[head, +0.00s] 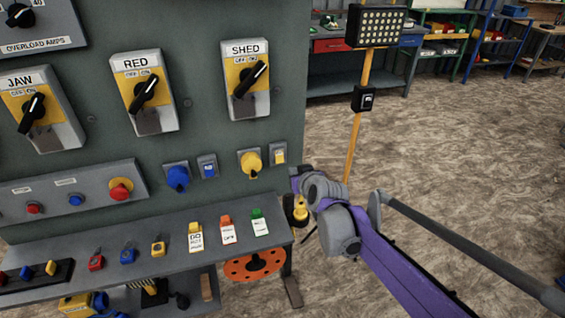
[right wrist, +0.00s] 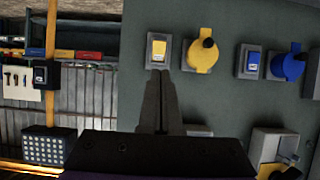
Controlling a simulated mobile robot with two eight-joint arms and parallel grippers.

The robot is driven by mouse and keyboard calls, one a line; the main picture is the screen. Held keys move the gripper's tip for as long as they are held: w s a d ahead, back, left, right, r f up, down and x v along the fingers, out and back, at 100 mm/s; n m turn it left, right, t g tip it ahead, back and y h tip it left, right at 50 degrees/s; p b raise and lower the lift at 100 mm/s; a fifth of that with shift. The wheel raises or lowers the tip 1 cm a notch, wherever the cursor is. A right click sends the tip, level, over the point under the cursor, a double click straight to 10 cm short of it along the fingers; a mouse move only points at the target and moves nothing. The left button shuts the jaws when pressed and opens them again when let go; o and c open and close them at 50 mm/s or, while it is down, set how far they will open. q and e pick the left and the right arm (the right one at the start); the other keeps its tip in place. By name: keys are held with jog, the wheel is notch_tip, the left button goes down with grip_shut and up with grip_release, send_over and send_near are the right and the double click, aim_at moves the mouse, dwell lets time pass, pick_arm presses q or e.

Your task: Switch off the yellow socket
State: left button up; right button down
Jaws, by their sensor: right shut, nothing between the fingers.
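The yellow socket (head: 250,162) is a round yellow fitting on a grey plate on the panel's lower right. Its small yellow rocker switch (head: 279,154) sits in a grey box just to its right. In the right wrist view, which is turned, the switch (right wrist: 158,48) is straight ahead of the fingertips and the socket (right wrist: 202,52) is to its right. My right gripper (right wrist: 161,74) is shut and empty, its tips appearing just below the switch; I cannot tell whether they touch. In the head view its fingers are mostly hidden by my wrist. My left gripper is out of view.
A blue socket (head: 177,178) with its blue switch (head: 208,167) is left of the yellow pair. Rotary isolators, including SHED (head: 246,80), are above. A shelf (head: 190,262) with padlocks and tags juts out below. A yellow post (head: 356,130) stands to the right.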

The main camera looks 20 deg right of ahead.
aim_at(280, 160)
jog(key=x, duration=1.3)
jog(key=shift+w+f, duration=0.15)
jog(key=shift+w, duration=0.15)
jog(key=shift+w+f, duration=0.1)
jog(key=shift+w, duration=0.05)
jog(key=shift+w+f, duration=0.1)
jog(key=shift+f, duration=0.1)
jog(key=shift+r, duration=0.15)
jog(key=shift+w+r+p, duration=0.1)
jog(key=shift+r+p, duration=0.35)
jog(key=shift+r, duration=0.25)
